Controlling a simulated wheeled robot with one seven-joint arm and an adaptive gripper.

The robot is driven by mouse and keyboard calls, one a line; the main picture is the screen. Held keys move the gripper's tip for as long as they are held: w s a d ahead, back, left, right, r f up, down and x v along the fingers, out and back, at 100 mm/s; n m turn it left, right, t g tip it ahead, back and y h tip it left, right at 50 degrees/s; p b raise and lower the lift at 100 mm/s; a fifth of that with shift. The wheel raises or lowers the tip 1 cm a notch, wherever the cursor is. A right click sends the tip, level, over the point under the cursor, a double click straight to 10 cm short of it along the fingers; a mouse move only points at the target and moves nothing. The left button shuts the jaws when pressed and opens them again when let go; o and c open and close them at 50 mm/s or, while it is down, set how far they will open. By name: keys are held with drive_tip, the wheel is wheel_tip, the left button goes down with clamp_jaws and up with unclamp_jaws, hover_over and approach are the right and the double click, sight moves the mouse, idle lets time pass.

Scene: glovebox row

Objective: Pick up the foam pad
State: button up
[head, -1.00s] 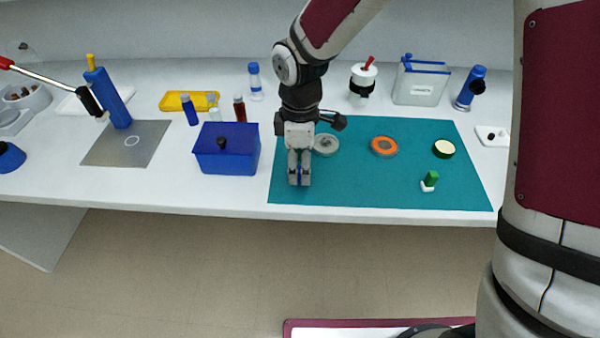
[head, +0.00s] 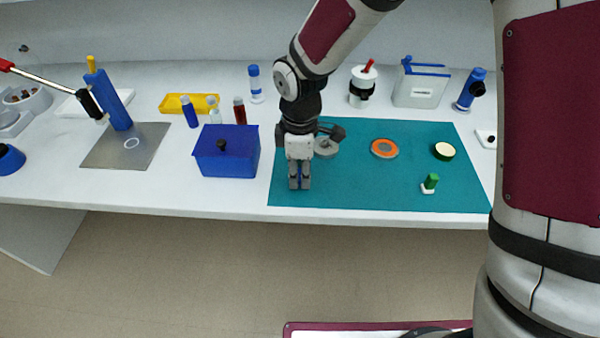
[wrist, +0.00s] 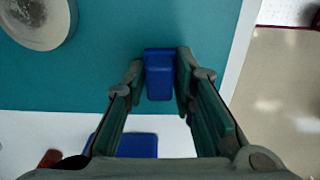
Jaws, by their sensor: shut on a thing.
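The foam pad (wrist: 159,75) appears as a small blue block between my fingertips in the wrist view. My gripper (wrist: 160,80) is shut on it, with one finger against each side. In the head view, my gripper (head: 299,186) points down over the front left part of the teal mat (head: 350,190). Only a trace of blue shows between the fingers there, and most of the pad is hidden. I cannot tell whether the pad touches the mat.
A blue box (head: 228,160) with a black knob stands left of my gripper. A grey disc (head: 326,148) lies just behind it. An orange ring (head: 384,148), a round green-rimmed piece (head: 444,151) and a green-and-white piece (head: 430,183) sit to the right. The mat's front middle is clear.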

sight(300, 172)
drive_tip(key=shift+r, duration=0.45)
drive_tip(key=r, duration=0.2)
drive_tip(key=shift+s+r, duration=0.3)
drive_tip(key=shift+r, duration=0.1)
drive_tip(key=s+d+r+p, duration=0.1)
drive_tip(key=s+d, duration=0.1)
drive_tip(key=s, duration=1.3)
drive_tip(key=shift+s+d, duration=0.15)
drive_tip(key=shift+d, duration=0.1)
drive_tip(key=shift+r, duration=0.1)
